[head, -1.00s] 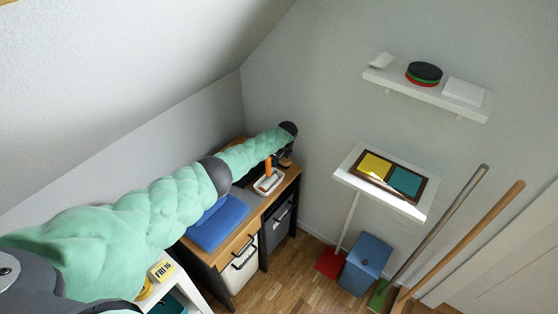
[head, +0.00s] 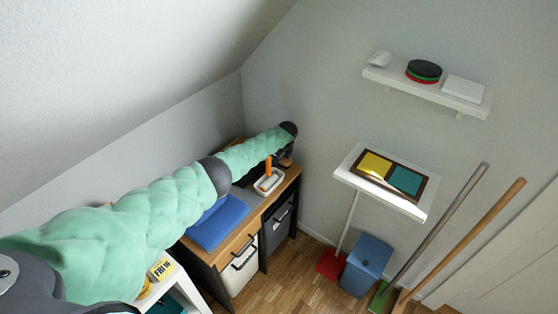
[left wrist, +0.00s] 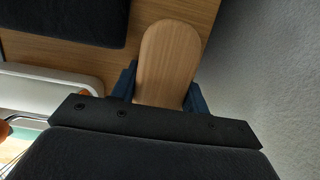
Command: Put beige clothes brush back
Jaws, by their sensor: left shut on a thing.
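The beige clothes brush (left wrist: 170,55) shows in the left wrist view as a pale wooden, rounded body. My left gripper (left wrist: 162,92) is shut on it, with a dark blue finger at each side. Its lower part is hidden behind the gripper's dark body. In the head view my left gripper (head: 284,158) is at the far end of the wooden desk top (head: 286,179), close to the wall corner. It is small and dark there, and I cannot make out the brush clearly. My right gripper is not in view.
A white tray (head: 262,190) with an orange-handled item stands on the desk near the gripper. A blue folded cloth (head: 218,222) lies closer. White and grey bins (head: 279,228) sit underneath. The grey wall (left wrist: 265,70) is close beside the gripper.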

